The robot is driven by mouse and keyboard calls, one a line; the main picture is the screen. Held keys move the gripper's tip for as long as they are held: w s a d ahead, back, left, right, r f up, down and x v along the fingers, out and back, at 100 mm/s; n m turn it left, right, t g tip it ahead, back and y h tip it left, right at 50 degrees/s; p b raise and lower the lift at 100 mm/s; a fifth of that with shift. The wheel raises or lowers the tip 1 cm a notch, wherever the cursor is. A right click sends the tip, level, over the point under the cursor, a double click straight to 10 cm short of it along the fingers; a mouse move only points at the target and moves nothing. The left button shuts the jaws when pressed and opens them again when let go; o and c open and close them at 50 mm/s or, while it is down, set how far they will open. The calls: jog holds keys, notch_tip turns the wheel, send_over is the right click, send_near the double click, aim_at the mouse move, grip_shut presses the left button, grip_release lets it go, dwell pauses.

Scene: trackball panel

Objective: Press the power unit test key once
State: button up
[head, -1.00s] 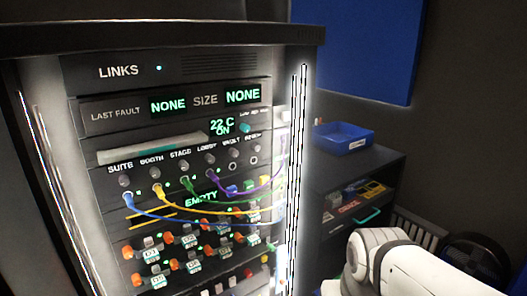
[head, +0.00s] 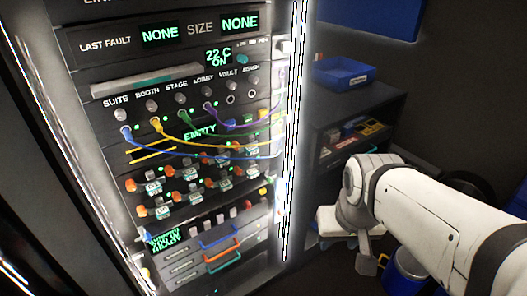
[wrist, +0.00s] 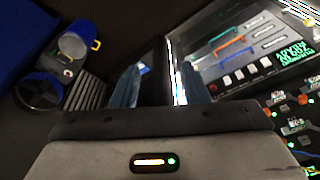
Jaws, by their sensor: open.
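The rack (head: 100,75) stands at left in the head view. Low on it is a unit with a tilted green text display (head: 163,241) and a row of small pale keys (head: 220,221). In the wrist view the same display (wrist: 292,53) appears upside down at upper right, with the pale keys (wrist: 240,75) beside it. I cannot read which key is the power unit test key. My gripper (wrist: 160,85) is open and empty, its fingers pointing past the rack's edge, apart from the keys. In the head view its fingertips are not clear; my arm is right of the rack.
Patch cables (head: 200,150) hang across the rack's middle, above several orange-levered modules (head: 160,185). Coloured handles (head: 220,238) stick out below the keys. A dark cabinet with a blue tray (head: 344,73) stands right. A blue bucket (head: 407,272) is on the floor beneath my arm.

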grip_shut()
dwell(1.5)
